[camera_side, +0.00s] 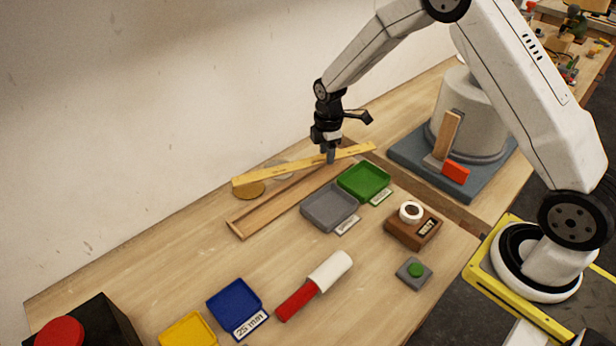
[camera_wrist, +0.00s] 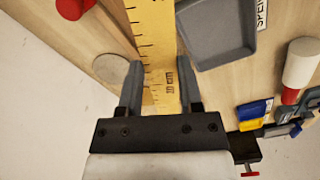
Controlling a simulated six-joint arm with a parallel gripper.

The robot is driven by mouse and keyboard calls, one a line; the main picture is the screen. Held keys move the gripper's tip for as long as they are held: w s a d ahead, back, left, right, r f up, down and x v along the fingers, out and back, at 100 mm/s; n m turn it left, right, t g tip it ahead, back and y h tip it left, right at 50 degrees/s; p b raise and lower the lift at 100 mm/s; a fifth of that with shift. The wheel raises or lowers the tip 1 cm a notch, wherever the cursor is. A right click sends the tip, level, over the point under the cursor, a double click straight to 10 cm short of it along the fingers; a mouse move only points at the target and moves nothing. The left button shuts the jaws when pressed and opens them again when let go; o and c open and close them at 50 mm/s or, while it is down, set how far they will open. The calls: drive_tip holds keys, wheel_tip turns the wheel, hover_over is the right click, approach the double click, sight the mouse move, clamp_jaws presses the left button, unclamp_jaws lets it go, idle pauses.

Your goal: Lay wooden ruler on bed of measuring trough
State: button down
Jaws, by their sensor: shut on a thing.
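The yellow wooden ruler (camera_side: 285,171) is in my gripper (camera_side: 331,156), held near its right part in the side view. It appears raised above the table, turned at an angle to the trough. The measuring trough (camera_side: 238,231) is a long, shallow wooden channel lying in front of and below the ruler; its right end is partly hidden by the ruler and gripper. In the wrist view, the ruler (camera_wrist: 156,45) runs between the two fingers of my gripper (camera_wrist: 160,90), near its "10 cm" mark.
A grey tray (camera_side: 329,207) and a green tray (camera_side: 364,182) stand close to the trough's right side. A blue tray (camera_side: 236,303) and a red-and-white cylinder (camera_side: 316,285) lie nearer the front. The wall stands behind.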

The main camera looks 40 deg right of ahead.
sight(322, 179)
drive_tip(key=n, duration=0.1)
drive_tip(key=w+f+n, duration=0.1)
drive_tip(key=w+n, duration=0.1)
drive_tip(key=n, duration=0.1)
drive_tip(key=shift+d+f, duration=0.15)
drive_tip(key=shift+d, duration=0.2)
drive_tip(key=shift+f, duration=0.15)
drive_tip(key=shift+f, duration=3.1)
unclamp_jaws()
